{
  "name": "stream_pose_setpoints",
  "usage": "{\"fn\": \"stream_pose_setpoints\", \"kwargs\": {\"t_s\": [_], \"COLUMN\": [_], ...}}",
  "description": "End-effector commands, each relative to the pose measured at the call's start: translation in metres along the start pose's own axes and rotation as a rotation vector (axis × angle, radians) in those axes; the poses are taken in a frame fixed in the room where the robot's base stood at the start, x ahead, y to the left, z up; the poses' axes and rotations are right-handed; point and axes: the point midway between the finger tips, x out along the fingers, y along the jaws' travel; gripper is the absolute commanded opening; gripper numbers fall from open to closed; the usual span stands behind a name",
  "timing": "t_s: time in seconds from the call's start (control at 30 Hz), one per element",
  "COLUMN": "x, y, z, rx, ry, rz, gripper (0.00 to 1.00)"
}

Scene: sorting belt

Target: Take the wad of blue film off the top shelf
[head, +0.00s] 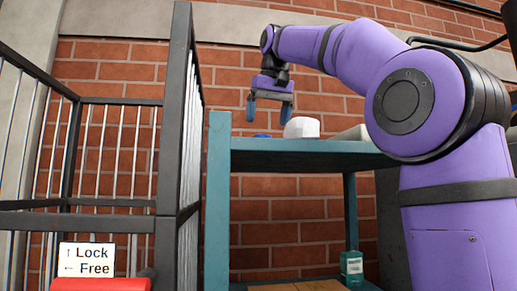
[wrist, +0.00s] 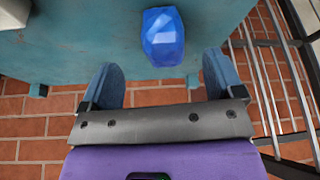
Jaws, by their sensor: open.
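The wad of blue film (wrist: 163,37) is a faceted blue lump on the teal top shelf (wrist: 90,40), close to the shelf's edge. In the head view only a low blue sliver of the wad (head: 262,136) shows above the shelf's edge. My gripper (head: 269,113) is open and empty, pointing down above the wad. In the wrist view the two blue fingers of my gripper (wrist: 161,68) are spread wide, and the wad lies ahead of the gap between them, roughly centred. The fingers do not appear to touch it.
A barred cage (head: 185,120) stands close to the shelf's left side. A lower shelf holds a small teal carton (head: 351,266).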

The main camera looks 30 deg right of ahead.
Motion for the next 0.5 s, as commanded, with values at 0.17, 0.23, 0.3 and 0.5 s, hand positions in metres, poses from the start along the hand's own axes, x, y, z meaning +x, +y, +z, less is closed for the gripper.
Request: {"fn": "stream_pose_setpoints", "kwargs": {"t_s": [0.17, 0.23, 0.3, 0.5], "x": [0.021, 0.024, 0.027, 0.051], "y": [0.0, 0.0, 0.0, -0.002], "z": [0.0, 0.0, 0.0, -0.003], "rx": [0.0, 0.0, 0.0, -0.001], "ry": [-0.002, -0.001, -0.001, -0.003], "rz": [0.0, 0.0, 0.0, 0.0], "gripper": [0.87, 0.87, 0.87, 0.87]}}
